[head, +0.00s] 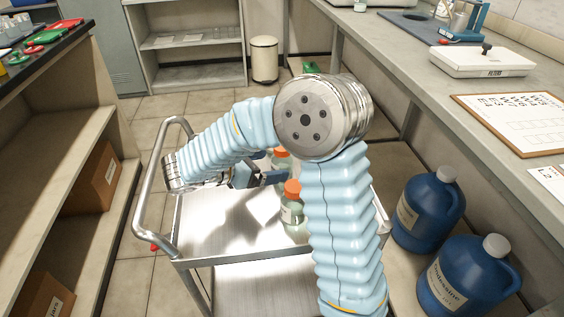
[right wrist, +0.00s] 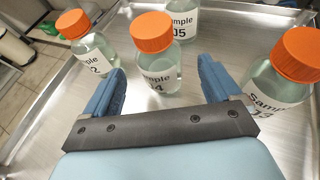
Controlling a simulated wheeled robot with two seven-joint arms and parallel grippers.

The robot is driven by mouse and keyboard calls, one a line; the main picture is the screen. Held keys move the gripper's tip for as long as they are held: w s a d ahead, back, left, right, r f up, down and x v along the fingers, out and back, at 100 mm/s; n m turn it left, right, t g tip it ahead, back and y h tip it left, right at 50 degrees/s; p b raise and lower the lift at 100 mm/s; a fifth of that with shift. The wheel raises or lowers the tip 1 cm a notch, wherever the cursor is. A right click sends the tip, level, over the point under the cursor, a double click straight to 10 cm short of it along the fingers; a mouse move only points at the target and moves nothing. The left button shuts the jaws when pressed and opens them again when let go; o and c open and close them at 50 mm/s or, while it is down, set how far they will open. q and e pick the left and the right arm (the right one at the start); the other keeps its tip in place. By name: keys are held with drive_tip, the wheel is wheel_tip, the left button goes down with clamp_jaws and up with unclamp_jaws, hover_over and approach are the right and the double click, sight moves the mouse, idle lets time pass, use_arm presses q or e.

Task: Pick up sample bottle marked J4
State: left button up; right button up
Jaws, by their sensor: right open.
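The sample bottle marked J4 (right wrist: 157,72) has an orange cap, clear body and white label. It stands upright in the middle of the right wrist view. My right gripper (right wrist: 161,68) is open, with one blue finger on each side of J4's lower body; I cannot tell whether either finger touches it. In the head view my right gripper (head: 262,178) is low over the cart, pointing right towards the orange-capped bottles, partly hidden by my arm. I cannot tell which bottle there is J4. My left gripper is not in view.
Bottle J5 (right wrist: 182,20) stands behind J4, a bottle ending in 2 (right wrist: 95,50) to the left, and another bottle (right wrist: 280,80) close on the right. They stand on the metal cart (head: 225,235). Blue jugs (head: 425,212) stand right of it.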

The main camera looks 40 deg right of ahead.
sight(288, 161)
drive_tip(key=x, duration=0.6)
drive_tip(key=shift+d, duration=0.4)
drive_tip(key=c, duration=1.2)
